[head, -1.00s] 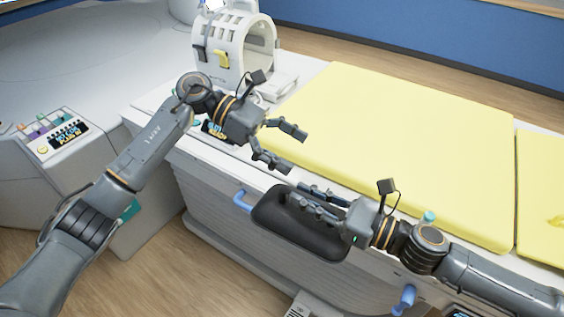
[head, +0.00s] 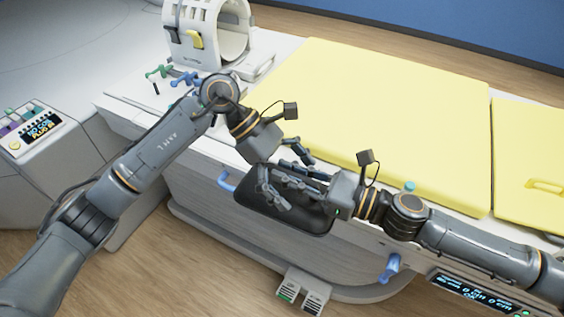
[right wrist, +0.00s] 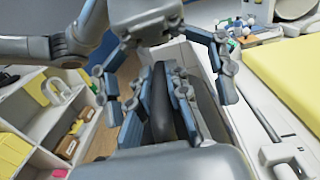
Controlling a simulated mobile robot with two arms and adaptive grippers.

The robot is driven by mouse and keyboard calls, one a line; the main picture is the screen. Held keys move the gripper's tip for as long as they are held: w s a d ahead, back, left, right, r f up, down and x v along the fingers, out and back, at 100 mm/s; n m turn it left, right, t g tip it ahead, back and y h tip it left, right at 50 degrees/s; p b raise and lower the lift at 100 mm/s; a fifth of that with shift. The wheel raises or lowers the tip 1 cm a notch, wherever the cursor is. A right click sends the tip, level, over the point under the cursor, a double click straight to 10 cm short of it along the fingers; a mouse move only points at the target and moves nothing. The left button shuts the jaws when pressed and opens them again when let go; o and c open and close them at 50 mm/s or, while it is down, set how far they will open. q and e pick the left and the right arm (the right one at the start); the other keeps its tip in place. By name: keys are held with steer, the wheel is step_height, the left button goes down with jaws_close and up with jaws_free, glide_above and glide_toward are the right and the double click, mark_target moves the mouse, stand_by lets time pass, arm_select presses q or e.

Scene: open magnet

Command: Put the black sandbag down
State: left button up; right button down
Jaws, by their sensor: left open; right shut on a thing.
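The black sandbag (head: 298,218) hangs in front of the table's near side, below my grippers. My right gripper (head: 278,183) is shut on its upper part, which its fingers partly hide. In the right wrist view the sandbag (right wrist: 160,105) shows as a dark strip between the right fingers (right wrist: 156,90). My left gripper (head: 287,168) is open, close to the right one, above the sandbag. In the right wrist view the left gripper's fingers (right wrist: 166,82) spread to either side of the right gripper's. Whether the left fingers touch the sandbag I cannot tell.
A long table carries a yellow pad (head: 390,120), with a second yellow pad (head: 530,165) at the right. A white ring-shaped coil (head: 212,35) stands at the back left. A shelf unit (right wrist: 45,125) shows in the right wrist view.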

arm_select(q)
steer(key=shift+s+d+f, duration=0.25)
steer(key=shift+d+f, duration=0.25)
steer(key=c, duration=1.9)
jaws_close()
steer(key=shift+f, duration=0.15)
steer(key=o, duration=1.9)
jaws_free()
